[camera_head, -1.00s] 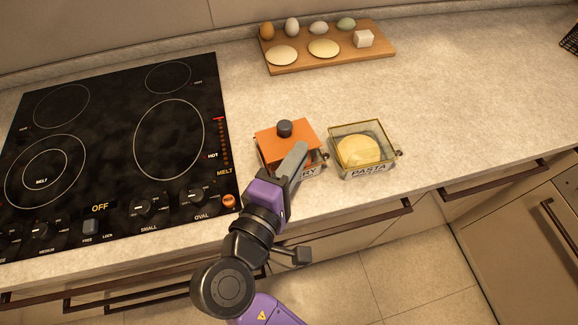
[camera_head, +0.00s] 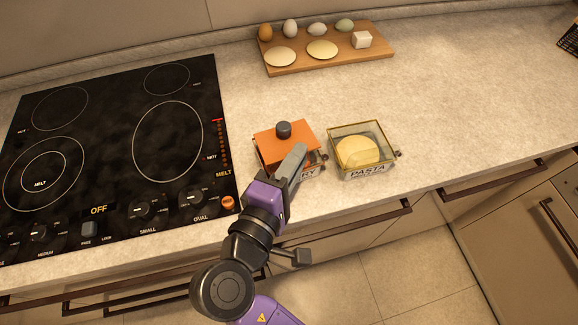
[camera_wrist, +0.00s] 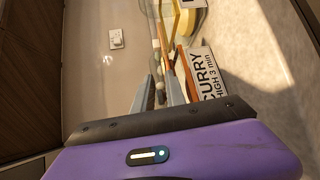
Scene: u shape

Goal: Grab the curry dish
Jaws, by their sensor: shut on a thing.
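The curry dish (camera_head: 267,157) is a small box with an orange top and a dark round knob, standing on the counter just right of the stove. Its label, reading "CURRY HIGH 3 min", shows in the wrist view (camera_wrist: 207,75). My gripper (camera_head: 298,152) reaches over the dish's front edge and hides part of its label in the head view. In the wrist view my gripper's fingers (camera_wrist: 165,92) are beside the label, shut on the dish's near side. The exact contact is hard to see.
A glass pasta dish (camera_head: 375,171) with yellow contents stands close on the right. A black stove (camera_head: 110,150) lies to the left. A wooden board (camera_head: 300,66) with eggs, flat rounds and a white cube is at the back. The counter on the right is clear.

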